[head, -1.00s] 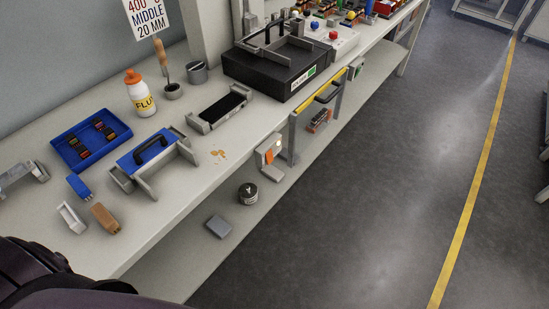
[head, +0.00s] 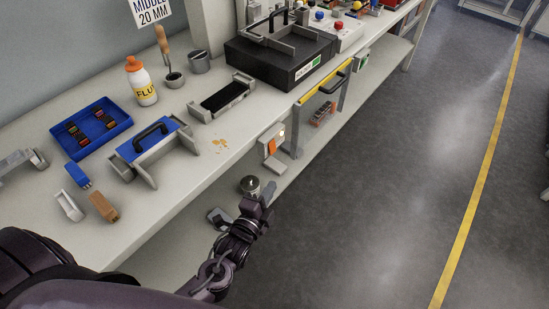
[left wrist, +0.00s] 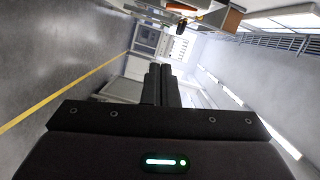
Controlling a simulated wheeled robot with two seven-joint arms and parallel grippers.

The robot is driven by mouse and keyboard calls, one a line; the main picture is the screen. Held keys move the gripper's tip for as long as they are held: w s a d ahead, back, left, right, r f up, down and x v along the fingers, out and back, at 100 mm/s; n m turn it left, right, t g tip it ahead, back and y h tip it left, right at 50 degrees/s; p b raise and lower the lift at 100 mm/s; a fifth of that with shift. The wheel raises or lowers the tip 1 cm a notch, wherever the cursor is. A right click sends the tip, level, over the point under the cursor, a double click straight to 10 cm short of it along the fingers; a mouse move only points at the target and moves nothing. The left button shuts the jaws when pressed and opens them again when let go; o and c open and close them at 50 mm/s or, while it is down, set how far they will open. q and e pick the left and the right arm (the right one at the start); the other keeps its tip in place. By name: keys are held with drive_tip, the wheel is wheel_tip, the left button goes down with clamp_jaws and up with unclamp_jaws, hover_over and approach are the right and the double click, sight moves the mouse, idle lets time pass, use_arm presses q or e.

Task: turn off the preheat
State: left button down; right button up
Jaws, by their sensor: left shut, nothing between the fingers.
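A grey switch box (head: 271,145) with an orange rocker and a small lit lamp is fixed at the bench's front edge, in the middle of the head view. A black heater unit (head: 278,62) with a green-and-white label sits on the bench further back; the label is too small to read surely. My left gripper (head: 264,194) is shut and empty, in front of the lower shelf, below and apart from the switch box. Its closed fingers also show in the left wrist view (left wrist: 160,85). My right gripper is not in view.
A black-lidded can (head: 249,185) and a grey block (head: 218,216) are on the lower shelf, close to my left gripper. A yellow-edged frame with a black handle (head: 337,83) juts from the bench front. The floor (head: 380,190) at right is clear.

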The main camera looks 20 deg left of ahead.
sight(272, 147)
use_arm(q)
drive_tip(key=shift+w+r, duration=0.1)
drive_tip(key=shift+r, duration=0.5)
drive_tip(key=shift+w, duration=0.1)
drive_tip(key=w+a+f+p, duration=0.1)
drive_tip(key=w+a, duration=0.1)
drive_tip(key=w, duration=0.9)
drive_tip(key=shift+a+f, duration=0.15)
drive_tip(key=shift+a, duration=0.1)
